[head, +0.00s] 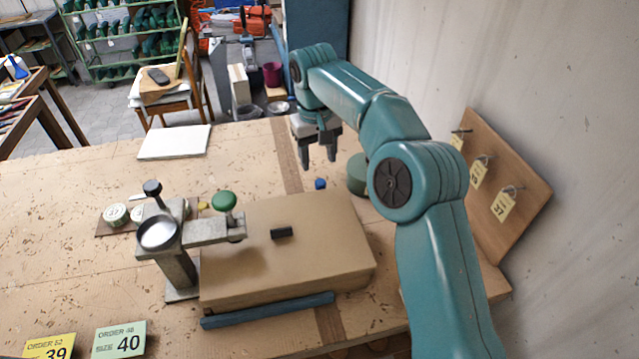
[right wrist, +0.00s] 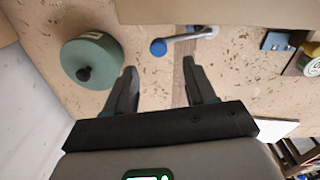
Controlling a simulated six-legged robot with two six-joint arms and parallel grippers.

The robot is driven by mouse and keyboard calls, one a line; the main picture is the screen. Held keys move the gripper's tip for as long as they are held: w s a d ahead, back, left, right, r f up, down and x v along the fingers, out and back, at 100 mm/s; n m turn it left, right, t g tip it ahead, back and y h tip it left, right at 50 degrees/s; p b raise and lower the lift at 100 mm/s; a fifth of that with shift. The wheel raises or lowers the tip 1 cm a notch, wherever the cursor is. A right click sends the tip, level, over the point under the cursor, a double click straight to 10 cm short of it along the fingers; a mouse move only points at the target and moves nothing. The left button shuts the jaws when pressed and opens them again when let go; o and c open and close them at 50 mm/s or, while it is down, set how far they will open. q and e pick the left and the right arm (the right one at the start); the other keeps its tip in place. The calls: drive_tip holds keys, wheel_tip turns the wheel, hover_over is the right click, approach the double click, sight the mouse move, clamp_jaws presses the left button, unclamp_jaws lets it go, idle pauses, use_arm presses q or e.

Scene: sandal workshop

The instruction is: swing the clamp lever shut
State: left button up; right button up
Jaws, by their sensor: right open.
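A metal lever with a blue knob sticks out from the far edge of a thick tan block (head: 320,255). In the head view only the blue knob (head: 320,183) shows, as the block hides the rest. In the right wrist view the silver lever arm (right wrist: 190,37) and its blue knob (right wrist: 158,47) show, beside the block edge (right wrist: 220,10). My right gripper (head: 318,161) is open and empty, above the table behind the block. In the right wrist view its fingers (right wrist: 160,74) are spread, with the knob beyond the tips, not between them. My left gripper is not in view.
A green round pot (head: 357,175) with a black knob stands right of the lever. A tagged wooden board (head: 505,190) leans at the right wall. The table's left is mostly clear.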

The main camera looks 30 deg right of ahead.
sight(321, 182)
drive_tip(key=f, duration=0.7)
drive_tip(key=shift+d, duration=0.2)
drive_tip(key=shift+d+f, duration=0.15)
drive_tip(key=shift+f, duration=0.2)
drive_tip(key=c, duration=0.5)
clamp_jaws()
